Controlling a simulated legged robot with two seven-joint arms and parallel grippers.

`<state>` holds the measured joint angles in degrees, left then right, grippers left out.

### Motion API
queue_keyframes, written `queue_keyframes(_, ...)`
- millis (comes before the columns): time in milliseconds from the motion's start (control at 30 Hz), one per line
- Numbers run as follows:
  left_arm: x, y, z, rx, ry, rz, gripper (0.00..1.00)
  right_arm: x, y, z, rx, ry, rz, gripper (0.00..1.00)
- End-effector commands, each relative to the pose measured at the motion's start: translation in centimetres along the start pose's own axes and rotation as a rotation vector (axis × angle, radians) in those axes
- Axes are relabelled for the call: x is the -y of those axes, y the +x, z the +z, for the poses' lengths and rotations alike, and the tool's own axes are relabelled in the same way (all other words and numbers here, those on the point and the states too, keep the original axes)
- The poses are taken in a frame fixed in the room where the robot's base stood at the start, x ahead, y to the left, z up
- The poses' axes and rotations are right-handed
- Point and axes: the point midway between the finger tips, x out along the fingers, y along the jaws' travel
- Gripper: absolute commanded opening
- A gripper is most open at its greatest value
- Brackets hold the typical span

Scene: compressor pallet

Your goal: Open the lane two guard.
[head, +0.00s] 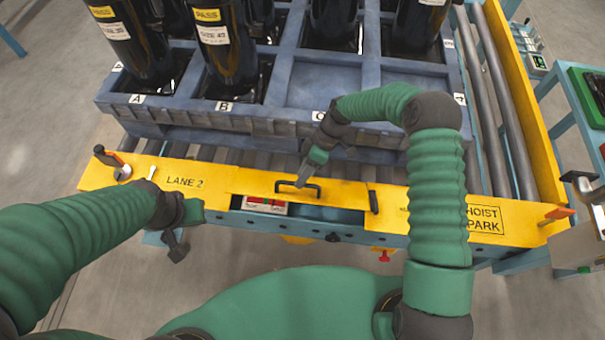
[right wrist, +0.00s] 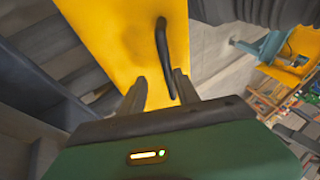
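The yellow lane two guard (head: 340,194) is a panel in the front rail, right of the "LANE 2" label (head: 185,182). It looks flat in line with the rail. A black bar handle (head: 298,188) is on it. My right gripper (head: 304,176) is at the handle, coming from above. In the right wrist view, its two fingers (right wrist: 160,92) are spread, with the handle (right wrist: 162,50) reaching down between them. I cannot tell whether they touch it. My left gripper (head: 176,247) hangs in front of the rail at left; its fingers are too small to judge.
A blue pallet (head: 260,122) with black cylinders (head: 228,45) stands behind the rail on rollers (head: 480,100). A red display (head: 265,204) shows below the guard. Orange-handled levers (head: 108,155) are at both rail ends. A side bench (head: 565,115) stands at right.

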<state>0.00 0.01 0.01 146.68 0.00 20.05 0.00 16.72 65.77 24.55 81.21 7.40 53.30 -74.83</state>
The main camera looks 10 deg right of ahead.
Motion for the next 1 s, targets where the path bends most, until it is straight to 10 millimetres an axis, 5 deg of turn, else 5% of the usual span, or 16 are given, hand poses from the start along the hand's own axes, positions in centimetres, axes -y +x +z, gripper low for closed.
queue_keyframes(267, 0.0, -0.2, 0.0, 0.0, 0.0, 0.0, 0.0, 0.0, -1.0, -0.2, -0.003, -0.001, 0.003, 0.34)
queue_keyframes(700, 0.0, -1.4, -0.3, 0.0, 0.0, 0.0, 0.0, -0.1, -12.7, -0.1, -0.002, 0.001, 0.004, 0.34)
queue_keyframes(1000, 0.0, -1.6, -0.4, 0.0, 0.0, 0.0, 0.0, -0.1, -16.8, 0.0, 0.0, 0.0, 0.0, 0.34)
